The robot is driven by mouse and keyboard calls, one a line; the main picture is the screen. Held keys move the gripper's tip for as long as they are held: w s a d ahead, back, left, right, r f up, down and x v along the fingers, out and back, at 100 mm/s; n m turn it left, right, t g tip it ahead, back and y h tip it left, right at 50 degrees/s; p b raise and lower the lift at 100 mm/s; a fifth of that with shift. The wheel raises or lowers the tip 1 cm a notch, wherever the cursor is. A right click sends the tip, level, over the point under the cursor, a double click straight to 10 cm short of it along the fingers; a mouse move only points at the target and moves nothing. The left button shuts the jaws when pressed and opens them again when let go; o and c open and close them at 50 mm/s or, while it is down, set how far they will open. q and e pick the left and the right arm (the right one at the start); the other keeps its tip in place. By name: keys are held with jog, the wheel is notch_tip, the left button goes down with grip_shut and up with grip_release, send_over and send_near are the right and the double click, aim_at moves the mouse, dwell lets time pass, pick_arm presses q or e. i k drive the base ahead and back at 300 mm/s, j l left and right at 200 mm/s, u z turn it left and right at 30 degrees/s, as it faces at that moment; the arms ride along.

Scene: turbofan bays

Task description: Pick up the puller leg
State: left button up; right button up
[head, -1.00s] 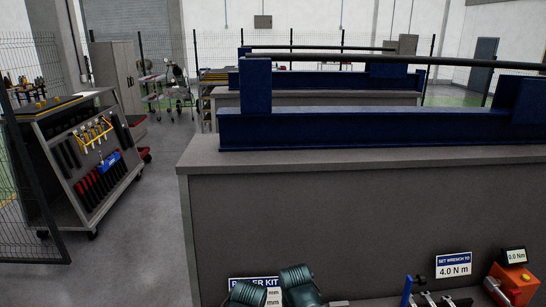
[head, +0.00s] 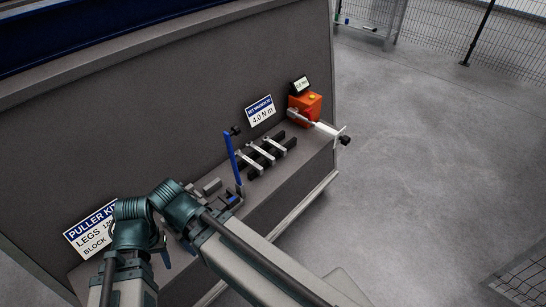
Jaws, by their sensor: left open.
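Several silver bars, which look like puller legs (head: 262,153), lie across dark rails on the bench's low shelf, in the middle of the head view. The puller kit sign (head: 88,232) leans at the shelf's left end; it names legs and a block, and its numbers are partly hidden. My left gripper (head: 164,248) is small and largely hidden by my arms, low left of the bars and apart from them. It is open, and I see nothing in it. My right arm crosses the lower middle; its gripper does not show.
A blue upright bar (head: 232,158) stands left of the silver bars, with small grey blocks (head: 211,187) beside it. A sign reading 4.0 Nm (head: 260,111) and an orange device with a display (head: 305,108) are at the right end.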

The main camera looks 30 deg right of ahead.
aim_at(267, 140)
jog(key=z, duration=0.9)
